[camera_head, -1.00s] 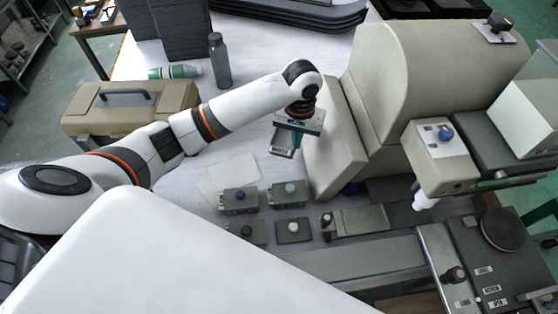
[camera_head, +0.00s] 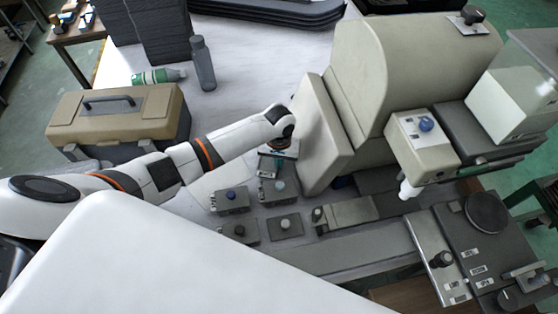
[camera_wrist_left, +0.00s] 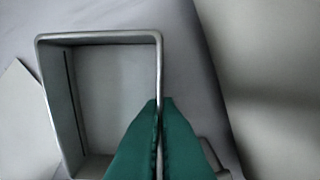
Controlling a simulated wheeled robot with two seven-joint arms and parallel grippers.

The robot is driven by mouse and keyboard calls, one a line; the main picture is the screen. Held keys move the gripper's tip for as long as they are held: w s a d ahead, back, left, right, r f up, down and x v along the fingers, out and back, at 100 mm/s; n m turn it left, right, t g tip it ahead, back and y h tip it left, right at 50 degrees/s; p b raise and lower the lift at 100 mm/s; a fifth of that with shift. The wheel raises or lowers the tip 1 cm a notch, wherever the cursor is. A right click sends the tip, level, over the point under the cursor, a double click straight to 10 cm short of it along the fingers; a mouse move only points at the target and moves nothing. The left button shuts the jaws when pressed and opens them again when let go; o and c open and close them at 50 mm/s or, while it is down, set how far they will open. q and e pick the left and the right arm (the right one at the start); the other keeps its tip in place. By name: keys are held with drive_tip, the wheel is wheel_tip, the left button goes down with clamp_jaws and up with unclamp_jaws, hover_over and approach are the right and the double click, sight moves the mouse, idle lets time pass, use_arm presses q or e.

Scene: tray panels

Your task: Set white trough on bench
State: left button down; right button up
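The white trough (camera_wrist_left: 100,38), greyish in this light, is an open rectangular box with a thin rim, seen from above in the left wrist view. My left gripper (camera_wrist_left: 160,105) has its green fingers on both sides of the trough's right wall, pinching it. In the head view the left gripper (camera_head: 277,150) is low over the bench (camera_head: 250,75), beside the big beige machine housing. The trough is small there and mostly hidden by the gripper. I cannot tell whether its underside touches the bench. My right gripper is not in view.
The beige machine (camera_head: 322,135) stands close right of the gripper. Several small grey switch boxes (camera_head: 230,200) lie just in front. The bench's back middle is clear.

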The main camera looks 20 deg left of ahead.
use_arm(q)
drive_tip(key=shift+f, duration=0.1)
drive_tip(key=c, duration=1.7)
unclamp_jaws()
wheel_tip(320, 180, up, 12)
drive_tip(key=shift+r+b, duration=0.15)
drive_tip(key=shift+b, duration=0.15)
